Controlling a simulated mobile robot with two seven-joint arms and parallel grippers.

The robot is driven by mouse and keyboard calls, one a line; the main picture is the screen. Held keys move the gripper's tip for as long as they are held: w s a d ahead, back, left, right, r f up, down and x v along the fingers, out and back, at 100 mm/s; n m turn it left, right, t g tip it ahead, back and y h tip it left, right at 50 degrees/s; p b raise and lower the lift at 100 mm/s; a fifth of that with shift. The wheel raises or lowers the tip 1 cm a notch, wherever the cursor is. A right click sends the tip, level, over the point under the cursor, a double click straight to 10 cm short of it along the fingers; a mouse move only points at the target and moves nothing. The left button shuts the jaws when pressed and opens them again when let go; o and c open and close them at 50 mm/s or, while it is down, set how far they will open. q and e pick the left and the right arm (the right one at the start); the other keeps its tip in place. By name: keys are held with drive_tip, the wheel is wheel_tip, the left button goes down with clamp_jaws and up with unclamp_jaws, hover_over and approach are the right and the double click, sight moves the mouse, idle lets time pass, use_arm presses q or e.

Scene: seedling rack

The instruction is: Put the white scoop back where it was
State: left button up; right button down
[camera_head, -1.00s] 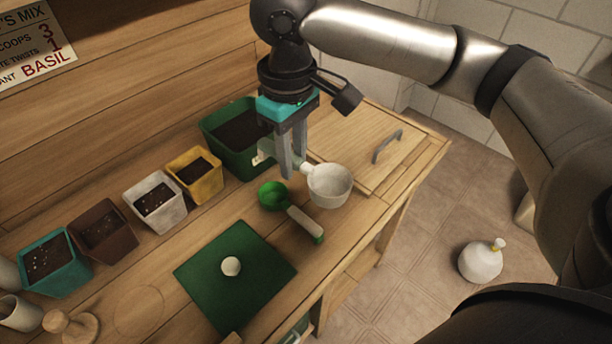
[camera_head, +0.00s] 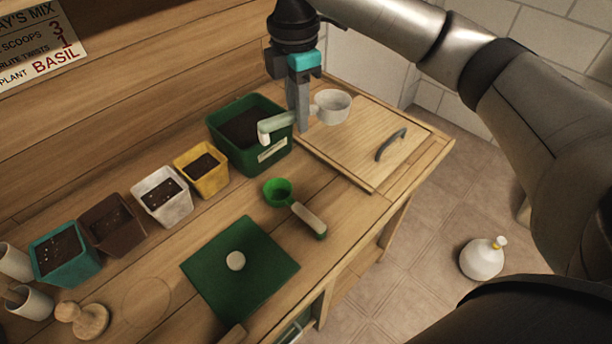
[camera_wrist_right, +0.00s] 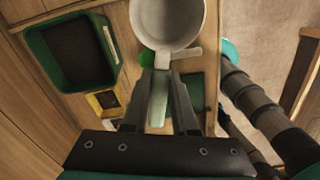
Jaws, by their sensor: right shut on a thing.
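The white scoop (camera_head: 333,106) is in my right gripper (camera_head: 301,126), which is shut on its handle. In the head view its bowl is to the right of the fingers, over the wooden lid, and its pale handle end sticks out left, in front of the green bin. The scoop also shows in the right wrist view (camera_wrist_right: 167,22), its bowl beyond the fingertips (camera_wrist_right: 162,78). It looks held above the bench; the exact height I cannot tell. My left gripper is not in view.
A green bin (camera_head: 217,134) with dark soil stands beside a wooden lid (camera_head: 350,152) with a grey handle. A green scoop (camera_head: 279,191) lies in front. Several pots stand left, and a green mat (camera_head: 215,270) holds a small round white thing. A white bottle (camera_head: 482,259) is on the floor.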

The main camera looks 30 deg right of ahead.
drive_tip(key=w+d+r+n+p, duration=0.1)
drive_tip(key=w+d+r+n, duration=0.2)
drive_tip(key=n, duration=0.9)
drive_tip(key=f+b, duration=0.1)
drive_tip(key=f, duration=0.5)
drive_tip(key=f+b, duration=0.1)
drive_tip(key=f, duration=0.6)
drive_tip(key=f+b, duration=0.1)
drive_tip(key=f, duration=0.6)
drive_tip(key=shift+w+d+f, duration=0.2)
drive_tip(key=shift+w, duration=0.15)
drive_tip(key=shift+f, duration=0.5)
drive_tip(key=shift+f, duration=0.15)
drive_tip(key=shift+f, duration=0.5)
drive_tip(key=c, duration=0.7)
unclamp_jaws()
